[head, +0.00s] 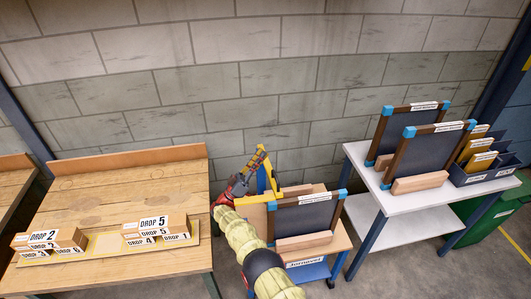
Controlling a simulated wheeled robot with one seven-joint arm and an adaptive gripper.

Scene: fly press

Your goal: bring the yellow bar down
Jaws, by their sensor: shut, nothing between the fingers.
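The yellow bar (274,181) stands upright, part of a yellow frame by the small blue cart, in the middle of the head view. My arm in a ribbed yellow sleeve reaches up from the bottom. My red and black gripper (256,162) is at its end, over the left side of the yellow frame and close to the bar's top. It is shut and holds nothing. Whether it touches the bar I cannot tell. My arm hides part of the cart and the lower part of the yellow frame.
A dark framed board (304,217) leans on the cart, right of my arm. A wooden table (120,190) at left bears several DROP-labelled boxes. A white table (368,205) at right holds framed boards and a dark file rack (484,169). A block wall closes the back.

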